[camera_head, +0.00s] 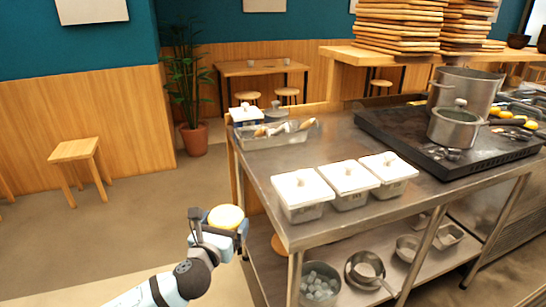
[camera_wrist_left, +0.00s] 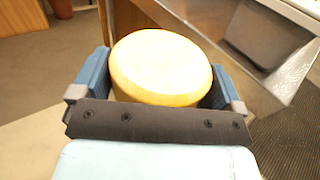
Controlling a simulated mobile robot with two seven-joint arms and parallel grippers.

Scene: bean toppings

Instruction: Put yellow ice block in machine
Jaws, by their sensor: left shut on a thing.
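The yellow ice block (camera_head: 226,217) is a short round cylinder with a pale top. My left gripper (camera_head: 222,228) is shut on it and holds it in the air, left of the steel counter's near corner. In the left wrist view the block (camera_wrist_left: 160,66) sits between the two blue fingers of the gripper (camera_wrist_left: 155,85), with its top face showing. I cannot make out the machine in either view. My right gripper is not in view.
The steel counter (camera_head: 262,172) carries lidded white containers (camera_head: 349,180), a tray (camera_head: 270,138) and a black stove (camera_head: 400,130) with pots. A lower shelf (camera_head: 335,268) holds bowls and pans. Open floor (camera_head: 120,230) lies to the left, with a stool (camera_head: 78,152) and a plant (camera_head: 190,95).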

